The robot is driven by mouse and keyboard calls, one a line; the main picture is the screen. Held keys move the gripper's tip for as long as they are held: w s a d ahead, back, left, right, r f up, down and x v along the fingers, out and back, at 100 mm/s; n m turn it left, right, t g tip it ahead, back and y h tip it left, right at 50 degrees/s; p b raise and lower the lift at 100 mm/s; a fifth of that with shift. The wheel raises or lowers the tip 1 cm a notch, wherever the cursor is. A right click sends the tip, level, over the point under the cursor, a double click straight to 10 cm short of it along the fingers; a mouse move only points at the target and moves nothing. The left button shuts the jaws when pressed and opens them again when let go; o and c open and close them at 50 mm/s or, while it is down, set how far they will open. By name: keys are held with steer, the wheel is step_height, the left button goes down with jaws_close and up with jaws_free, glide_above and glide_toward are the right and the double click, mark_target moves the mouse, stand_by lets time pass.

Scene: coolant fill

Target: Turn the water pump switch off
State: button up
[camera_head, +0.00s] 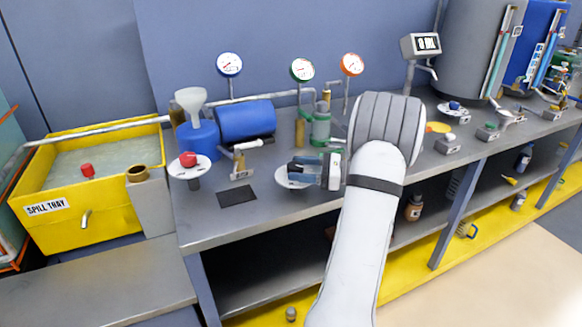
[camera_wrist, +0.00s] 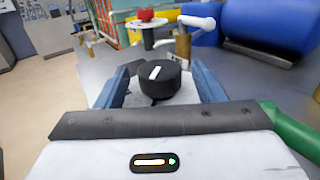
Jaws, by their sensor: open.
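In the wrist view a round black knob (camera_wrist: 160,80) with a short white mark on top stands on a pale plate. I take it for the water pump switch, though no label shows. My gripper (camera_wrist: 163,84) is open, with one blue finger on each side of the knob. I cannot tell whether the fingers touch it. In the head view my gripper (camera_head: 298,170) is low over a white round plate (camera_head: 284,183) on the bench, and it hides the knob there. The blue pump body (camera_head: 245,119) lies behind it.
A red knob (camera_head: 188,159) on a white disc and a brass valve with a white lever (camera_head: 246,148) stand to the left. A green-grey fitting (camera_head: 320,128) is close behind my gripper. A dark pad (camera_head: 237,194) lies on the bench. The yellow spill tray (camera_head: 110,221) is far left.

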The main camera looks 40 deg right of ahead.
steer(key=shift+v, duration=2.25)
steer(key=shift+s, duration=0.1)
